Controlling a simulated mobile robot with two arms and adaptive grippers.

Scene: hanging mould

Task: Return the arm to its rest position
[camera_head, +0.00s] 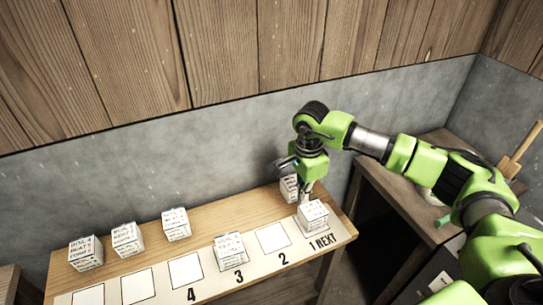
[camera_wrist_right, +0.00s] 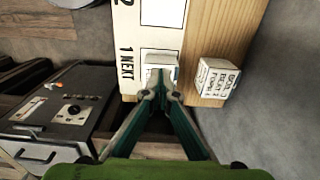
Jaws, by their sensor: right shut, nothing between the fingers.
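My right arm reaches in from the right in the head view. Its gripper (camera_head: 304,194) points down just above and behind a white lettered block (camera_head: 312,214) on the square marked "1 NEXT". The gripper is shut with nothing held. In the right wrist view the fingertips (camera_wrist_right: 160,94) meet in front of that block (camera_wrist_right: 160,62) and partly cover it; I cannot tell if they touch it. My left gripper is not in view.
A second block (camera_head: 289,187) stands close behind the gripper; it also shows in the wrist view (camera_wrist_right: 216,79). Another block (camera_head: 229,250) sits on square 3. Several blocks (camera_head: 127,238) stand along the back of the wooden bench (camera_head: 258,206). A dark box with a dial (camera_wrist_right: 62,115) lies beside it.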

